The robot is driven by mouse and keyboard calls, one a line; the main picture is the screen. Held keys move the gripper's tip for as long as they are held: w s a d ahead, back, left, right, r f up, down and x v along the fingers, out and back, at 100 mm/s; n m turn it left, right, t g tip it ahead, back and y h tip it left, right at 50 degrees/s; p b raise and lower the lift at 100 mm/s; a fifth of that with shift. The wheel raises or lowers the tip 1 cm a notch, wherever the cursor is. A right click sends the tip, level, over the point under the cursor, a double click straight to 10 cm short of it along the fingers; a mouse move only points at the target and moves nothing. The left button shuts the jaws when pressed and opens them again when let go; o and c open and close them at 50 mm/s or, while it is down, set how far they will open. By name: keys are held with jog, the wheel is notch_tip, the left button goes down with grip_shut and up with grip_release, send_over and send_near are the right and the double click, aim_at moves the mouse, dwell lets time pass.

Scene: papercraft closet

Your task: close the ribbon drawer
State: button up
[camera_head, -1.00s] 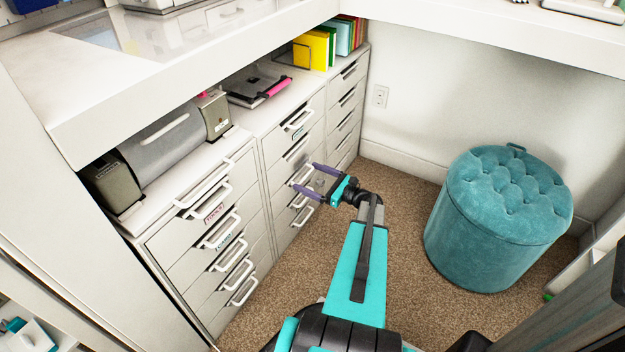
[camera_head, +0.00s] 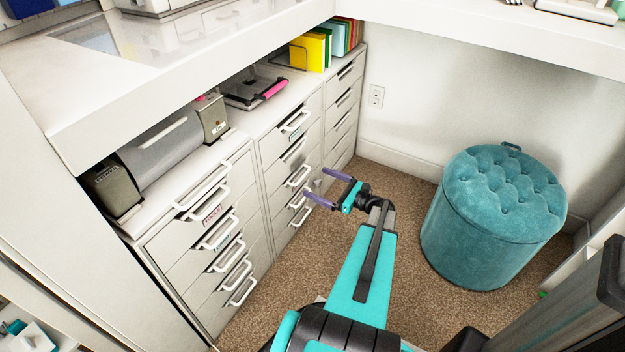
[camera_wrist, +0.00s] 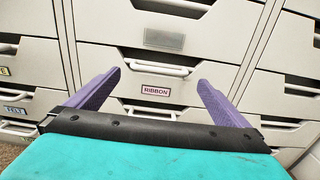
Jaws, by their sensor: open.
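The ribbon drawer (camera_wrist: 135,84) is in the middle column of the light grey cabinets, with a white handle and a framed RIBBON label (camera_wrist: 155,91). It faces my gripper in the wrist view. In the head view its label is not readable, so I cannot pick it out surely. How far its front stands out from its neighbours is hard to tell. My gripper (camera_head: 320,187) is open and empty, in front of the middle column and apart from it. In the wrist view, its purple fingers (camera_wrist: 159,80) flank the ribbon label on both sides.
Other drawers with white handles (camera_head: 212,238) fill the left column. A teal tufted stool (camera_head: 492,225) stands on the carpet at the right. A white desk (camera_head: 110,85) overhangs the cabinet tops. Open carpet (camera_head: 400,260) lies between the drawers and the stool.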

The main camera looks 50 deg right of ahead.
jog(key=s+d+p, duration=0.1)
jog(key=s, duration=0.7)
jog(key=shift+s+d+p, duration=0.15)
jog(key=shift+d+p, duration=0.15)
